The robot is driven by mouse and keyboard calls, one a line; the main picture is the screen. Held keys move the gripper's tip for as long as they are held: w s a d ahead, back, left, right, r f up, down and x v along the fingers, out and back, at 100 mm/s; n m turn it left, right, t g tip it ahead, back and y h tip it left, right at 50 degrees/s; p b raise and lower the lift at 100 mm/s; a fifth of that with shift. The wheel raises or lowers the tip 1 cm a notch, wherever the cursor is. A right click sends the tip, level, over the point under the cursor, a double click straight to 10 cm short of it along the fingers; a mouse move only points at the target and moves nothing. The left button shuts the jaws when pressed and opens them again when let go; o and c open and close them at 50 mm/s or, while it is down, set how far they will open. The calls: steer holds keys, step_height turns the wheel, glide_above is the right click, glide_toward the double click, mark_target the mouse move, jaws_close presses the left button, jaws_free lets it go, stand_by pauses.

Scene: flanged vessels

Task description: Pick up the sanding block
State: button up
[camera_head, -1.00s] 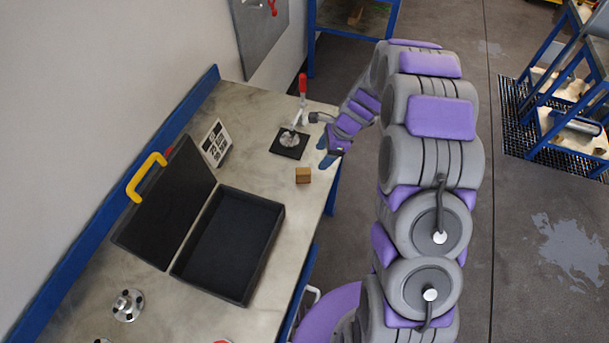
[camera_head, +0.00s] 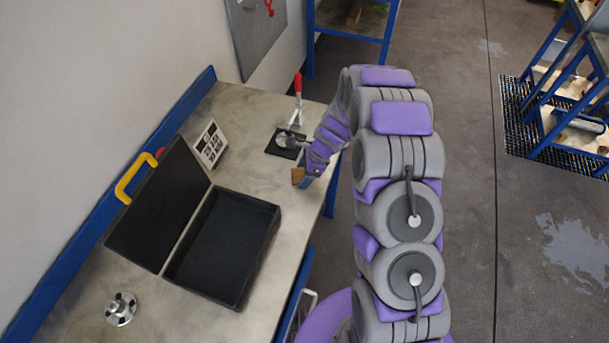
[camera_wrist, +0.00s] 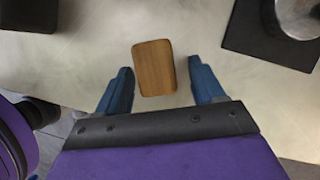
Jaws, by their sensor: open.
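The sanding block is a small brown wooden block (camera_wrist: 154,68) lying on the bench top. In the head view the block (camera_head: 297,175) sits near the bench's right edge, partly hidden by my gripper (camera_head: 308,181). In the wrist view my gripper (camera_wrist: 164,88) is open, with one blue finger on each side of the block's near end. There are gaps between the block and both fingers, wider on the right. Most of the block lies beyond the fingertips. Whether the fingers are down at the block's height is hard to tell.
An open black case (camera_head: 183,272) with a yellow handle lies on the bench left of the block. A clamp with a red handle (camera_head: 298,84) stands on a black plate behind it. A white patterned card (camera_head: 210,144) and a metal flange (camera_head: 121,309) are also on the bench.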

mark_target(301, 172)
steer(key=shift+a, duration=1.1)
steer(key=shift+c, duration=0.3)
steer(key=shift+a+f, duration=0.1)
steer(key=shift+a, duration=0.35)
steer(key=c, duration=0.3)
steer(key=d, duration=0.2)
steer(key=shift+d, duration=0.4)
steer(key=c, duration=0.6)
steer(key=shift+c, duration=0.8)
steer(key=shift+a, duration=1)
steer(key=shift+a+r, duration=0.2)
steer(key=shift+r, duration=0.4)
steer(key=d+r, duration=0.1)
steer(key=d+r+p, duration=0.1)
steer(key=d+r, duration=0.1)
steer(key=shift+s, duration=0.2)
steer(key=s+d, duration=0.1)
steer(key=d, duration=0.3)
steer(key=s+d+p, duration=0.1)
steer(key=s+d, duration=0.1)
steer(key=d, duration=0.2)
steer(key=s+d+r, duration=0.1)
steer(key=s+d, duration=0.1)
steer(key=d, duration=0.3)
steer(key=shift+s+d, duration=0.1)
steer(key=shift+s, duration=0.15)
steer(key=o, duration=0.5)
steer(key=shift+a, duration=0.25)
steer(key=c, duration=0.3)
